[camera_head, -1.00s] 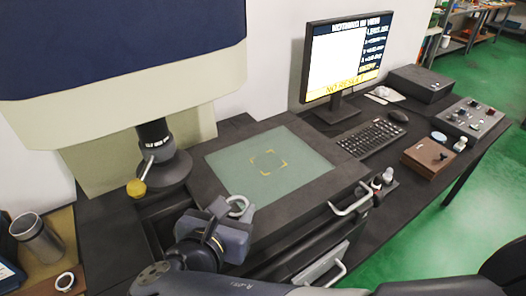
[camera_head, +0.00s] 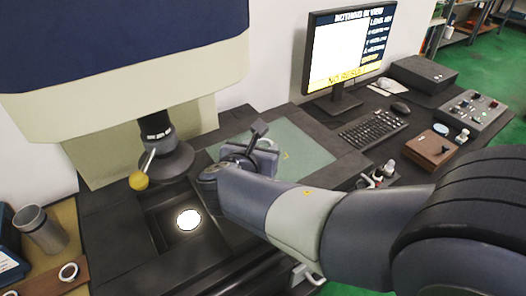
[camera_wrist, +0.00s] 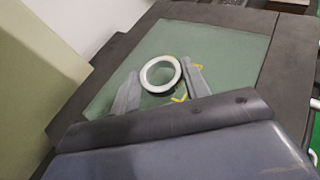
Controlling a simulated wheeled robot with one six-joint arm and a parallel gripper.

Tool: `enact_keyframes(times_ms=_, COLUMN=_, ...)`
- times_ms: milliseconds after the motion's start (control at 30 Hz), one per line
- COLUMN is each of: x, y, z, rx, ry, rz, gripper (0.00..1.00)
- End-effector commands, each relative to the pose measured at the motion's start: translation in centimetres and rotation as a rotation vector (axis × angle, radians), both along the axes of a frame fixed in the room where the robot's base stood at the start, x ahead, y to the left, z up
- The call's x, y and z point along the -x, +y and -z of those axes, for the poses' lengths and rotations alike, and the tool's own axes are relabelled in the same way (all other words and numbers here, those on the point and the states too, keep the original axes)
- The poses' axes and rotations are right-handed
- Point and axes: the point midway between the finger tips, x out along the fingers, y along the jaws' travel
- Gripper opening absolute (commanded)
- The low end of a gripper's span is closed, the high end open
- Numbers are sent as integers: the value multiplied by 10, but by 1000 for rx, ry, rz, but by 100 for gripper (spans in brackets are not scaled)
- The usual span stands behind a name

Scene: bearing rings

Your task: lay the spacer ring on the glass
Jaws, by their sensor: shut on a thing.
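The spacer ring (camera_wrist: 144,79) is a pale metal ring held between the two fingertips of my gripper (camera_wrist: 162,77) in the wrist view. My gripper is shut on it.
A lit white disc (camera_head: 189,219) sits in a recess in front. A monitor (camera_head: 350,50) and keyboard (camera_head: 371,130) are behind right. Another ring (camera_head: 68,271) lies on a brown block at lower left.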

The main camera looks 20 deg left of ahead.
Motion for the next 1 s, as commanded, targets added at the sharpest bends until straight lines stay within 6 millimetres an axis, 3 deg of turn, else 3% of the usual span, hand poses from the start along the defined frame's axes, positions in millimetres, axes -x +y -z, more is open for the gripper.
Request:
enact_keyframes(times_ms=200, x=-20, y=-1, z=6, rx=3, ry=2, rz=1, gripper=20)
enact_keyframes(times_ms=400, x=-18, y=0, z=34, rx=3, ry=2, rz=-1, gripper=20)
enact_keyframes(times_ms=833, x=-17, y=0, z=40, rx=0, ry=0, rz=-1, gripper=20)
enact_keyframes(times_ms=867, x=-17, y=0, z=39, rx=0, ry=0, rz=-1, gripper=46)
enact_keyframes(times_ms=1000, x=-17, y=0, z=39, rx=0, ry=1, rz=-1, gripper=57)
